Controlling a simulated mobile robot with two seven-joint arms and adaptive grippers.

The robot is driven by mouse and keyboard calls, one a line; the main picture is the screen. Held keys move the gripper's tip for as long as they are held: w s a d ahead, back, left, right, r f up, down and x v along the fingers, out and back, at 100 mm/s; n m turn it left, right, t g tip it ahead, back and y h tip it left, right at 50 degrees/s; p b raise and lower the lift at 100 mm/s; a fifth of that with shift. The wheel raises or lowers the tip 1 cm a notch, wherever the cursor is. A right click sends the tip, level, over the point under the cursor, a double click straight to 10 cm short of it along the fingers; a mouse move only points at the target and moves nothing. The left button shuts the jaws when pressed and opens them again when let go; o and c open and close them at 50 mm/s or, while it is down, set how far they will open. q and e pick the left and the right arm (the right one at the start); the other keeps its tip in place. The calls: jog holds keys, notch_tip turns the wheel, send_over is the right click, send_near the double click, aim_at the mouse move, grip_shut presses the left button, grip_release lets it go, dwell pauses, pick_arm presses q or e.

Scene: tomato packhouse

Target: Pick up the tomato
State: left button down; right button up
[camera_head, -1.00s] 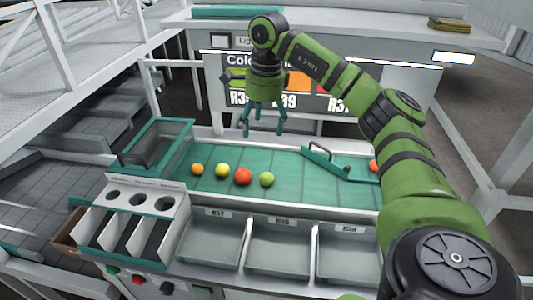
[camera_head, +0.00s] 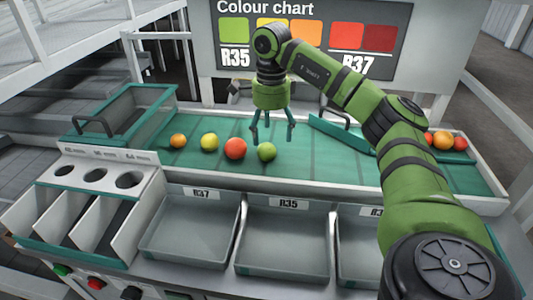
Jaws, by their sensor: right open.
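Several tomatoes lie in a row on the green sorting belt (camera_head: 320,168): an orange one (camera_head: 178,141), a yellow one (camera_head: 209,142), a red one (camera_head: 235,148) and a green one (camera_head: 267,152). My right gripper (camera_head: 272,138) points down, open and empty, with its fingers just above and behind the green tomato in the picture. Whether a finger touches it cannot be told. More red and orange tomatoes (camera_head: 443,140) lie at the belt's right end, partly behind my right arm. My left gripper is not in view.
Grey trays labelled R37 (camera_head: 190,256) and R35 (camera_head: 283,271) stand in front of the belt, empty. A sizing box with round holes (camera_head: 97,174) is at left. A teal-edged bin (camera_head: 126,113) and a teal diverter bar (camera_head: 340,133) flank the belt. A colour chart (camera_head: 400,45) stands behind.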

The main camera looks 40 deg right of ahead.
aim_at(268, 145)
jog(key=f, duration=0.5)
jog(key=shift+w+a+f+p, duration=0.15)
jog(key=shift+w+f+p, duration=0.1)
jog(key=shift+p, duration=0.15)
jog(key=c, duration=0.9)
